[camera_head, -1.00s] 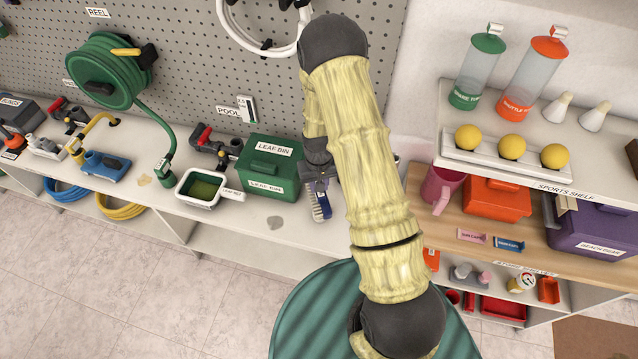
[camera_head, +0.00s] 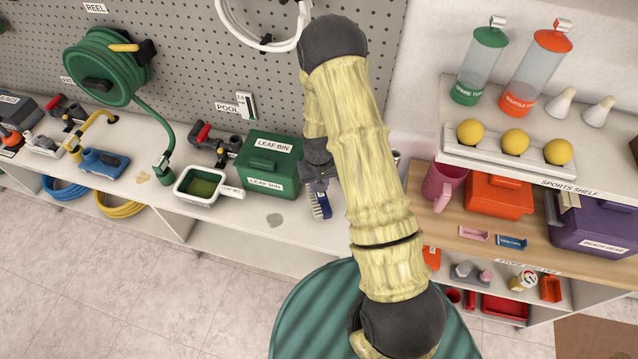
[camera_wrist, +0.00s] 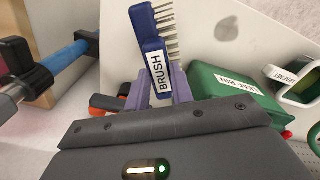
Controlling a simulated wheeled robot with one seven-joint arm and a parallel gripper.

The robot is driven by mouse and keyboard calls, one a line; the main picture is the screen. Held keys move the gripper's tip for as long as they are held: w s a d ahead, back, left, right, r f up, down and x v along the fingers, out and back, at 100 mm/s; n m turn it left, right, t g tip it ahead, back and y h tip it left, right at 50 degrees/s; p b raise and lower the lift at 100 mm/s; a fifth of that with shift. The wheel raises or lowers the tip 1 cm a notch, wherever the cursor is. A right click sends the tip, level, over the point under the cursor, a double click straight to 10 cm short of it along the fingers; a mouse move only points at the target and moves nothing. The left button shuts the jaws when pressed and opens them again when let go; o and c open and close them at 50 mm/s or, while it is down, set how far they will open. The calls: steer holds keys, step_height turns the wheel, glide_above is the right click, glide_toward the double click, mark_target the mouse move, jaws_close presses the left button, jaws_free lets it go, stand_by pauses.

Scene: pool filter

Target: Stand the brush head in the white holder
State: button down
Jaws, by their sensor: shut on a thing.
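The blue brush head (camera_head: 319,203), with pale bristles and a white BRUSH label, is in my gripper above the front part of the white bench. In the wrist view the brush head (camera_wrist: 153,55) stands out from between the purple fingers of my gripper (camera_wrist: 158,92), bristles to the right. In the head view my gripper (camera_head: 318,182) is partly hidden by my arm, just right of the green leaf bin. I cannot pick out the white holder in either view; my arm covers part of the bench.
The green leaf bin (camera_head: 268,165) stands close left of my gripper. A white-rimmed green skimmer (camera_head: 201,187) lies further left, and a grey patch (camera_head: 275,220) marks the bench. A sports shelf (camera_head: 575,190) is at right. A blue pole (camera_wrist: 68,58) shows in the wrist view.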

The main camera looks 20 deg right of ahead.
steer(key=shift+f+b, duration=0.65)
steer(key=shift+f, duration=0.3)
steer(key=c, duration=1.1)
jaws_free()
steer(key=shift+r, duration=0.1)
steer(key=shift+r+p, duration=1.75)
steer(key=shift+r, duration=0.7)
steer(key=shift+r, duration=0.1)
step_height(320, 180, up, 17)
steer(key=b, duration=0.4)
steer(key=shift+a+r, duration=0.1)
